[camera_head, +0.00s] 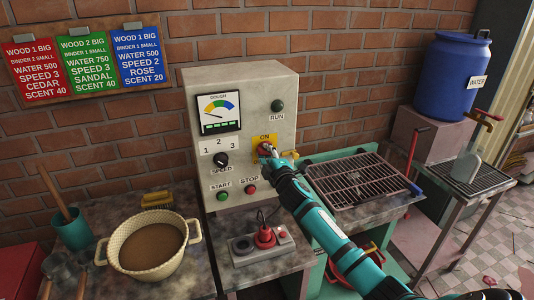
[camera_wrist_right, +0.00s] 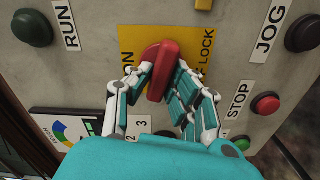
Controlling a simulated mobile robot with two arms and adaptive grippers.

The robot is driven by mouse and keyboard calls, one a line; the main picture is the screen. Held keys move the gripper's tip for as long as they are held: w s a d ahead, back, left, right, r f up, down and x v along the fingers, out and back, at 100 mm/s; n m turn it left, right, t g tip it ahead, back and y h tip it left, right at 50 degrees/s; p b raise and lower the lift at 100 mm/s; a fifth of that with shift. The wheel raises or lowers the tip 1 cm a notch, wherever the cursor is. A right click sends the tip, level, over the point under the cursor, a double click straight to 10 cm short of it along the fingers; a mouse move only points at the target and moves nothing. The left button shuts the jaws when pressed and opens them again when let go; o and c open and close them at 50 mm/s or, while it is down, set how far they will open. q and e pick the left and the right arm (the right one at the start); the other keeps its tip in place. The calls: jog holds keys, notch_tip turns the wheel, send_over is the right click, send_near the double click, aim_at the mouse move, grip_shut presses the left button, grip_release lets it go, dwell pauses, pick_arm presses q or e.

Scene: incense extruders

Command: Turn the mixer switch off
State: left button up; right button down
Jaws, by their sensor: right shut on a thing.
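The mixer switch is a red rotary handle (camera_wrist_right: 160,70) on a yellow plate (camera_head: 264,140) on the front of the grey control cabinet (camera_head: 241,100). "ON" shows at the plate's top in the head view, and "LOCK" shows on the plate in the wrist view. My right gripper (camera_head: 268,153) reaches the switch from the lower right. In the wrist view, its fingers (camera_wrist_right: 157,88) are closed around both sides of the red handle, which lies roughly crosswise to the panel's upright. The fingers hide part of the plate lettering. My left gripper is not in view.
A speed knob (camera_head: 221,159), a green start button (camera_head: 222,196) and a red stop button (camera_head: 251,189) sit left of my wrist. A bowl (camera_head: 118,264) is at left, and a wire rack (camera_head: 359,180) at right.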

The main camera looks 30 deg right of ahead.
jog(key=shift+f+n, duration=0.15)
jog(key=shift+n, duration=1.45)
jog(key=c, duration=1.2)
grip_release()
jog(key=shift+c, duration=0.2)
jog(key=v, duration=1.2)
